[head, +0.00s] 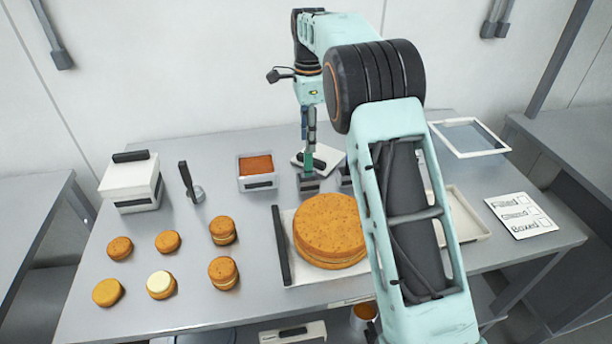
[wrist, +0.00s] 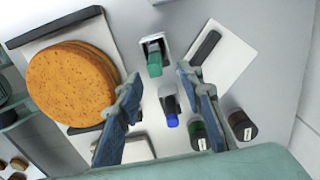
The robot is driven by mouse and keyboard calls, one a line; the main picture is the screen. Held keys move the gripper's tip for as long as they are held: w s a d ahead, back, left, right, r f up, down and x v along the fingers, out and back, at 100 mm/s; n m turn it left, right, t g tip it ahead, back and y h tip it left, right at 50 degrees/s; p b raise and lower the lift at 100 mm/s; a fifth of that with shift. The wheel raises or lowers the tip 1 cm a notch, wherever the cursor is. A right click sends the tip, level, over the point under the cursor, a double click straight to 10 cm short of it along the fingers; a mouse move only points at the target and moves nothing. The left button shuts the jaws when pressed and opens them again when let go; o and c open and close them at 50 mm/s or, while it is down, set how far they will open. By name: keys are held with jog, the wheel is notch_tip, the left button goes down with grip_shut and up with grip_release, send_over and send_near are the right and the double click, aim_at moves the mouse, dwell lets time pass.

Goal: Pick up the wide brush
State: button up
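A green-handled tool (wrist: 154,62), which may be the wide brush, stands upright in a small grey holder in the wrist view. In the head view its green handle (head: 308,163) rises from the holder behind the large cake. Its working end is hidden, so I cannot confirm its width. A blue-tipped tool (wrist: 171,120) stands nearby. My gripper (wrist: 159,76) is open and empty, pointing down. The green handle appears between its fingertips in the wrist view; contact is not visible. My gripper is small in the head view (head: 308,132), directly above the green handle.
A large layered cake (head: 330,222) sits on a white board in front. A white sheet with a black handle (wrist: 232,62) and dark-capped bottles (wrist: 240,126) lie close by. An orange-filled tub (head: 256,166) stands left. Small round cakes (head: 168,241) occupy the front left.

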notch_tip(320, 180, down, 2)
jog(key=shift+f, duration=0.15)
send_over(308, 175)
jog(key=f, duration=0.2)
jog(key=w+f, duration=0.1)
jog(key=f, duration=0.1)
jog(key=shift+f, duration=0.75)
grip_shut()
